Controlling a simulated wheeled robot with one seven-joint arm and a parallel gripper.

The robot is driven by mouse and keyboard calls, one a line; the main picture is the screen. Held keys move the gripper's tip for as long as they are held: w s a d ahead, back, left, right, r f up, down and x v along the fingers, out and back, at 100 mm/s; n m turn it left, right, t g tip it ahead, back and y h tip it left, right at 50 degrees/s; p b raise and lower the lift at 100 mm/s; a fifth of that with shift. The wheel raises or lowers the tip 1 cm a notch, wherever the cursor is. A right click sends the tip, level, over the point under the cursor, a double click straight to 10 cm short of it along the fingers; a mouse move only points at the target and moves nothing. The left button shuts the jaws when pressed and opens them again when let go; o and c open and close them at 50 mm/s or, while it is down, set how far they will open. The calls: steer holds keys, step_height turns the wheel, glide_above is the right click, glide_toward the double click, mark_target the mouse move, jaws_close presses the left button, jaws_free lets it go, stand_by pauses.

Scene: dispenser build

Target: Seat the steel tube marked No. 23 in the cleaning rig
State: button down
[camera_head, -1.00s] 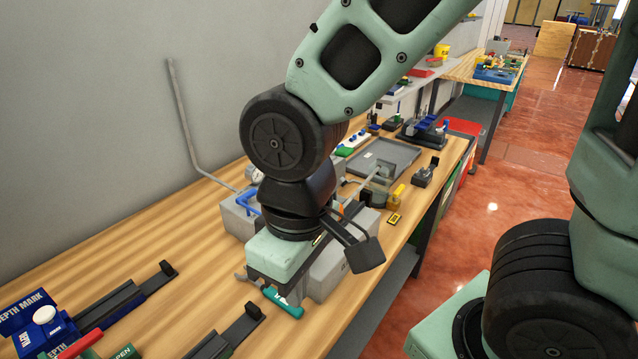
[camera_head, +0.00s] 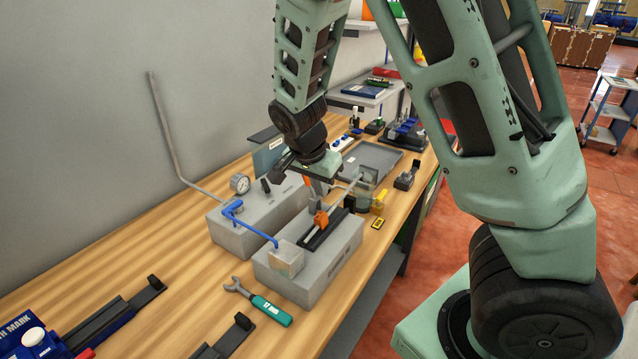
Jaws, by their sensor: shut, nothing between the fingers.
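The cleaning rig (camera_head: 335,262) is a grey block with a black rail, an orange clamp (camera_head: 321,218) and a clear box (camera_head: 287,259) at its near end. A thin steel tube (camera_head: 343,196) runs along above the rail, through the clamp area toward a clear cup at the far end. No number is legible on it, and I cannot tell how fully it is seated. My gripper (camera_head: 313,186) is above the far left part of the rig, beside the tube. It is shut and empty; its fingertips are small and partly hidden.
A teal-handled wrench (camera_head: 270,309) lies in front. Yellow pieces (camera_head: 380,201) stand right of the rig. A grey tray (camera_head: 373,159) lies behind.

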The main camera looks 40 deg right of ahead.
mark_target(318, 217)
steer(key=p+x, duration=0.1)
steer(key=x, duration=0.5)
steer(key=shift+w+d+f, duration=0.1)
steer(key=shift+f, duration=0.25)
steer(key=shift+s+a, duration=0.3)
steer(key=shift+a, duration=0.45)
steer(key=shift+s+a, duration=0.25)
steer(key=shift+a, duration=0.5)
steer(key=shift+s+a, duration=0.1)
steer(key=shift+a, duration=0.1)
